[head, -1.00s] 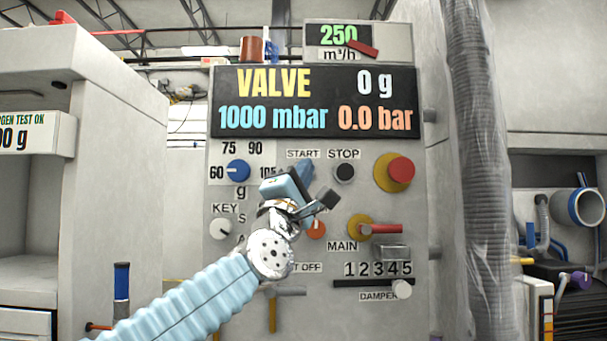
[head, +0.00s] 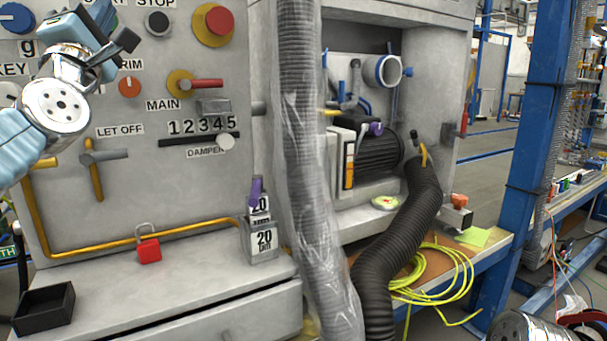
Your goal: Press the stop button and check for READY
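The stop button (head: 158,23) is a black round button in a light ring on the grey panel, at the top of the head view. The STOP label (head: 155,3) above it is cut by the top edge. My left gripper (head: 112,45) is to the left of the stop button and a little lower in the picture, in front of the panel. I see no contact with the button, and I cannot tell whether its fingers are apart. The panel's display is outside the view, so no READY text shows. A metal part of my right arm shows at the bottom right; its gripper does not show.
A red knob on yellow (head: 213,25) and a red-handled main switch (head: 200,84) are right of the stop button. A wrapped grey hose (head: 300,130) hangs right of the panel. A red padlock (head: 148,248), weights (head: 262,240) and a black tray (head: 44,308) are below.

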